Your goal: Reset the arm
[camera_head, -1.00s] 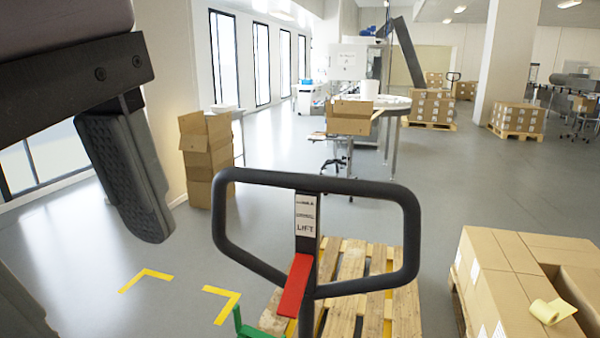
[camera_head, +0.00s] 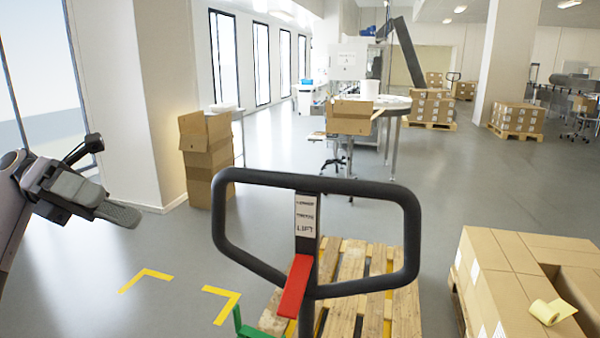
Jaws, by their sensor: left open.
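My left gripper (camera_head: 108,203) is at the left edge of the head view, on my arm that comes in from the left. It is open and empty, with a grey ridged finger pointing right and slightly down. It hangs in free air above the grey floor, apart from everything around it. My right gripper is out of view.
Stacked cartons (camera_head: 490,262) with a yellow roll (camera_head: 552,311) are at right. Brown boxes (camera_head: 206,160) stand by a pillar. Yellow marks (camera_head: 146,276) lie on clear floor.

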